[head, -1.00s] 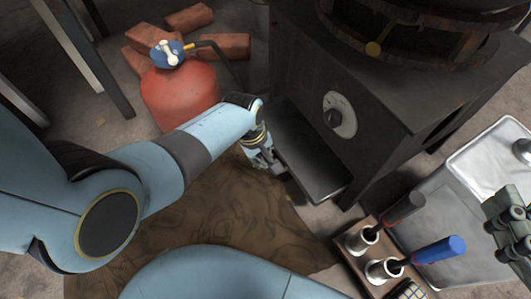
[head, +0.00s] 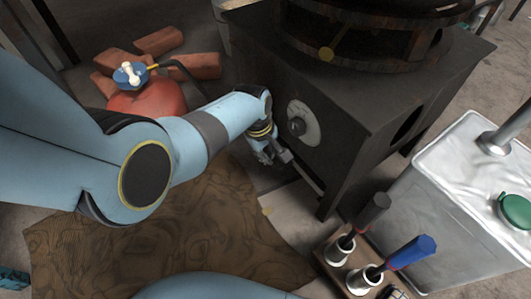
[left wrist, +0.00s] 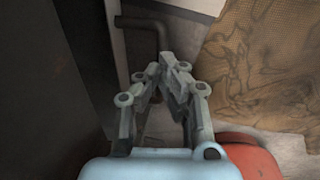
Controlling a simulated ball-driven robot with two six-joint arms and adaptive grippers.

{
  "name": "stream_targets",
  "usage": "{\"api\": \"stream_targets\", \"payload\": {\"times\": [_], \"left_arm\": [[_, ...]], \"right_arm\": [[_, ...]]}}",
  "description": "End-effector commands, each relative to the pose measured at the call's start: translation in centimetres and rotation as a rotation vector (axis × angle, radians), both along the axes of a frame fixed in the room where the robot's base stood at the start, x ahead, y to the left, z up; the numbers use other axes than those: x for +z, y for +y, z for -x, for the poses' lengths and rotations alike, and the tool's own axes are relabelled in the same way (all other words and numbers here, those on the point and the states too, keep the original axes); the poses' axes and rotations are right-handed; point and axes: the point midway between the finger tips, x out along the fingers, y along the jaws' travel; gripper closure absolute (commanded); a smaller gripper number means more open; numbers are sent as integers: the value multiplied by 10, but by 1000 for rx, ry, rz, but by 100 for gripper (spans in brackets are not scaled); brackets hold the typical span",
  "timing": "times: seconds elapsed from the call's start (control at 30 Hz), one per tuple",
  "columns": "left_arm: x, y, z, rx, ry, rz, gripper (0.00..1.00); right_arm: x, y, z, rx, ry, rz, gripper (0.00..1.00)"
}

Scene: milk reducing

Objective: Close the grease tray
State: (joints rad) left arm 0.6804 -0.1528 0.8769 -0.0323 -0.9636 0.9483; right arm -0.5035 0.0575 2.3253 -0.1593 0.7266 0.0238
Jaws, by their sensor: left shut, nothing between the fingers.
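The grease tray (head: 309,178) is in the lower front of the dark stove (head: 352,140). Only a narrow strip of its front edge shows, about level with the stove's front face; I cannot tell whether a small gap is left. My left gripper (head: 282,158) is shut and empty at the tray's left front end, close to or touching it. In the left wrist view the closed fingers (left wrist: 168,68) point away beside the dark stove side, and the tray cannot be made out clearly. My right gripper is not in view.
A red gas cylinder (head: 150,101) and bricks (head: 160,41) stand behind my left arm. A brown patterned mat (head: 150,235) covers the floor in front.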

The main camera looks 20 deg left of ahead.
Motion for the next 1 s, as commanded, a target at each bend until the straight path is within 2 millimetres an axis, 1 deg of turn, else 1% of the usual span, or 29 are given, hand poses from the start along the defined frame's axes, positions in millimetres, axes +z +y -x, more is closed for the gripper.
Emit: {"api": "stream_targets", "payload": {"times": [0.03,0.1,0.23,0.27,0.5,0.53,0.77,0.83,1.0], "left_arm": [[-5,-2,2,2,1,4,100],[-5,-2,2,3,-1,5,100],[-5,-3,1,3,-3,7,100],[-4,-3,1,4,-3,7,98],[-3,-4,0,3,-3,9,67],[-3,-4,0,3,-3,9,66],[0,-3,-1,3,-6,7,66],[1,-3,-1,3,-7,6,66],[15,-2,1,2,-9,6,66]], "right_arm": [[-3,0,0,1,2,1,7],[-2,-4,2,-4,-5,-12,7],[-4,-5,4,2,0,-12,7],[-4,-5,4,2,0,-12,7],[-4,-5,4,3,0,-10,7],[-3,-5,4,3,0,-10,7],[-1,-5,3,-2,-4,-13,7],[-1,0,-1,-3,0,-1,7],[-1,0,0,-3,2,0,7]]}}
